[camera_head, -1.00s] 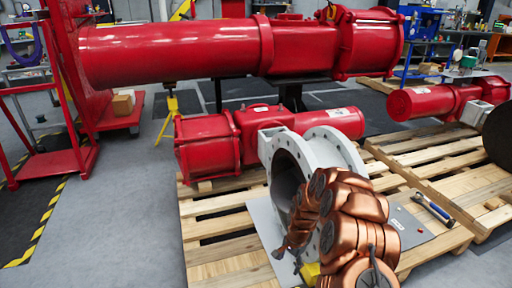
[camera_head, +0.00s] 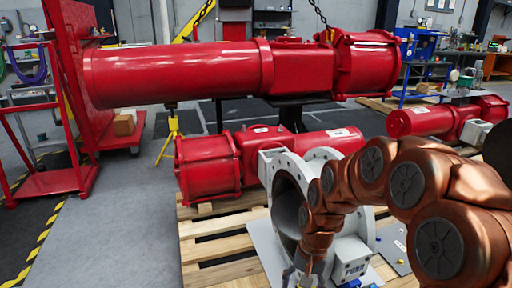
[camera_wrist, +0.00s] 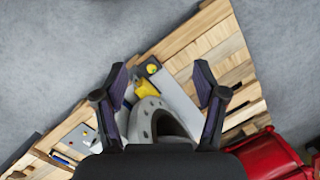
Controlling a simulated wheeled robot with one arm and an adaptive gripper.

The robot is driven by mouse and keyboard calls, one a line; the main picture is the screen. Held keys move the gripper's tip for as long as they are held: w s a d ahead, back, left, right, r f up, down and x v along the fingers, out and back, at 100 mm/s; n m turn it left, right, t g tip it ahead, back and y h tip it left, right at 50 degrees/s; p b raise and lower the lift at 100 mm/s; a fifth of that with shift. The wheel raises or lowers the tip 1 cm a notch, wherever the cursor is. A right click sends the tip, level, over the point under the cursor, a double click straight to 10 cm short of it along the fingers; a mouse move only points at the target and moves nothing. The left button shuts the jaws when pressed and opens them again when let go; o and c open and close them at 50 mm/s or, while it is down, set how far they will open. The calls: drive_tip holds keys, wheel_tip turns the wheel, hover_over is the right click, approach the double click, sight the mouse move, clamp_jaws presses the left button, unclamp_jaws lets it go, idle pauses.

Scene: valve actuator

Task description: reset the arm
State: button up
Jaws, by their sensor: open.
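My copper-coloured arm reaches in from the right in the head view and bends down in front of the grey flanged valve body (camera_head: 288,190). My gripper (camera_head: 303,278) is low at the bottom edge of that view, partly cut off. In the wrist view my gripper (camera_wrist: 163,85) is open, its two dark fingers spread apart with nothing held between them. The rim of the grey valve body (camera_wrist: 160,112) and a yellow part (camera_wrist: 145,88) show beyond and between the fingers. The red actuator (camera_head: 215,160) lies behind the valve on the pallet.
The wooden pallet (camera_head: 215,247) carries the valve and a metal plate (camera_head: 268,245). A large red cylinder (camera_head: 180,75) hangs behind. A red cart (camera_head: 55,172) stands at left, and a second red actuator (camera_head: 425,120) at right. Grey floor is open at left.

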drive_tip(key=s+d+r+n+g+h, duration=0.1)
drive_tip(key=s+d+r+n, duration=0.2)
drive_tip(key=s, duration=0.9)
drive_tip(key=s+d+r, duration=0.4)
drive_tip(key=s+r, duration=0.2)
drive_tip(key=s, duration=0.6)
drive_tip(key=s+p+v, duration=0.2)
drive_tip(key=p+v, duration=0.8)
drive_tip(key=s+r+p+v, duration=0.1)
drive_tip(key=s+p+v, duration=0.1)
drive_tip(key=p+v, duration=0.8)
drive_tip(key=shift+s+a+r+t, duration=0.25)
drive_tip(key=shift+s+a+t, duration=0.15)
drive_tip(key=shift+s+a, duration=0.1)
